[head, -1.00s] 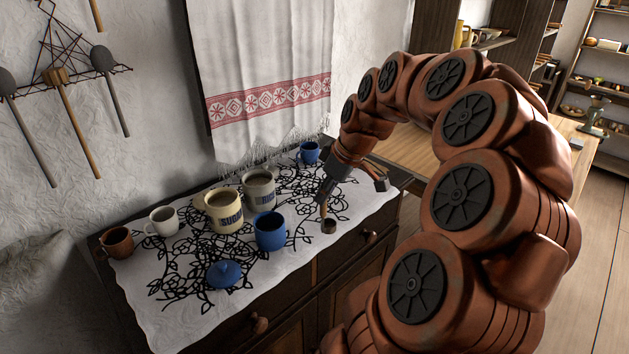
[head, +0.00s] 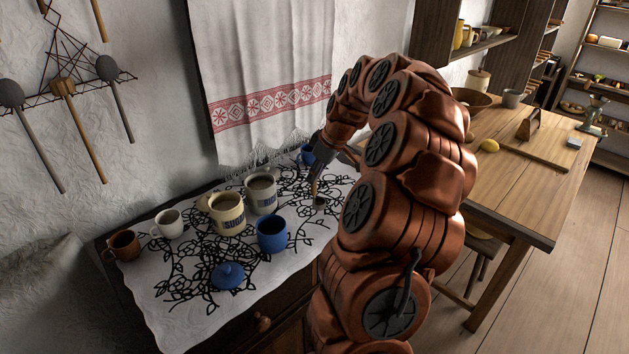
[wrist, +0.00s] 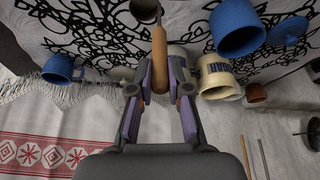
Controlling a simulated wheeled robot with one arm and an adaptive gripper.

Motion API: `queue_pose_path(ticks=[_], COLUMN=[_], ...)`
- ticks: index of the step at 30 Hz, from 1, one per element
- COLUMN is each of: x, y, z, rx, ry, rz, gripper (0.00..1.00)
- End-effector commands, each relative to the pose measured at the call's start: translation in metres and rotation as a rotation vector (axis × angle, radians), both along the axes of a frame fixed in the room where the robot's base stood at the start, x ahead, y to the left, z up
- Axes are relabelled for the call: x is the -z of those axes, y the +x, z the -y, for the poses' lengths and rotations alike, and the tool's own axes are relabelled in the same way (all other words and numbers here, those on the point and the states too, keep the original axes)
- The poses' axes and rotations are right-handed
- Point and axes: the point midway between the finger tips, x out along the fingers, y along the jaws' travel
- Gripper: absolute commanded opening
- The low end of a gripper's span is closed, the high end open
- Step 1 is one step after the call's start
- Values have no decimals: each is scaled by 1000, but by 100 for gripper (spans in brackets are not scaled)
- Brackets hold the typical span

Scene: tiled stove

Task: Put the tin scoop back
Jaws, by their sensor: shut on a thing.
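The tin scoop has a small round metal bowl (head: 319,203) and a wooden handle. My gripper (head: 316,178) is shut on the handle, with the bowl hanging low over the right part of the cloth. In the wrist view, the handle (wrist: 159,48) sits between the fingers of my gripper (wrist: 158,80) and the bowl (wrist: 146,10) is cut by the top edge. I cannot tell whether the bowl touches the cloth. An open blue canister (head: 272,234) stands left of the scoop. A blue lid (head: 228,275) lies in front of it.
A cream canister (head: 227,214) and a pale grey canister (head: 261,193) stand behind the blue one. A white mug (head: 168,224) and brown mug (head: 125,245) are at left; a blue mug (head: 307,155) is at the back. A wooden table (head: 530,150) stands right.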

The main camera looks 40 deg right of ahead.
Motion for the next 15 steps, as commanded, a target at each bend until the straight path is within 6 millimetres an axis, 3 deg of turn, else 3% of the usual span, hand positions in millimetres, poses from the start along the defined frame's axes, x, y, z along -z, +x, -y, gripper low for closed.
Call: queue_pose_path(ticks=[8,15], x=[1,23], y=[6,5], z=[4,4], rx=[0,2], ry=[1,3], rz=[0,-3], gripper=[0,0])
